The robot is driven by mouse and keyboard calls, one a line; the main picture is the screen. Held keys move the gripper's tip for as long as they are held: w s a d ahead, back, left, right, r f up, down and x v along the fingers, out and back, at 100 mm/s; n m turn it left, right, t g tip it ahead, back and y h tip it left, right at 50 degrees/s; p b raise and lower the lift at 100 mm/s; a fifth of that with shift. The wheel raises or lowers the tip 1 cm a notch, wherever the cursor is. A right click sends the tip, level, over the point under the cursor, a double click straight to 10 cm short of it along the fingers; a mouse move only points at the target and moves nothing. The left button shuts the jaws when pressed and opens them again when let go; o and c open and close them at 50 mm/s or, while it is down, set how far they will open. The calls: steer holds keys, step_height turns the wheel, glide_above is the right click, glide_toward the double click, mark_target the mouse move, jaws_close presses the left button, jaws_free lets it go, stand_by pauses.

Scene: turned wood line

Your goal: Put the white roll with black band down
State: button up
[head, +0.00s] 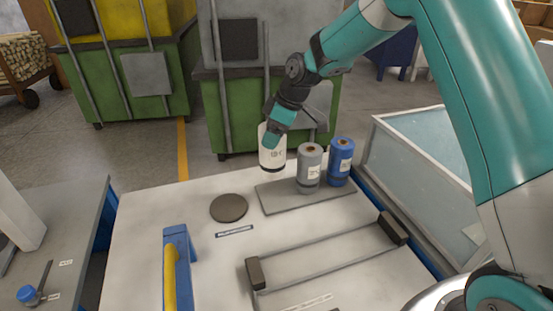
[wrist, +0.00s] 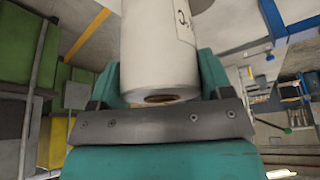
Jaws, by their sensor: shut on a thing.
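The white roll (head: 272,158) is held upright by my gripper (head: 275,136) at the far side of the table, left of the grey roll. The grey mat carries a grey roll (head: 309,168) and a blue roll (head: 341,162).
A dark round disc (head: 229,208) lies on the white table (head: 150,220), left of the mat. A blue and yellow tool (head: 176,265) and a black-ended frame (head: 325,257) are nearer. A glass-topped case (head: 420,150) stands at the right. Green machines (head: 150,80) stand behind.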

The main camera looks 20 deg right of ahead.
mark_target(272, 164)
step_height(272, 164, down, 9)
steer(key=p, duration=0.1)
steer(key=shift+p, duration=0.4)
steer(key=o, duration=1.3)
steer(key=shift+f, duration=0.1)
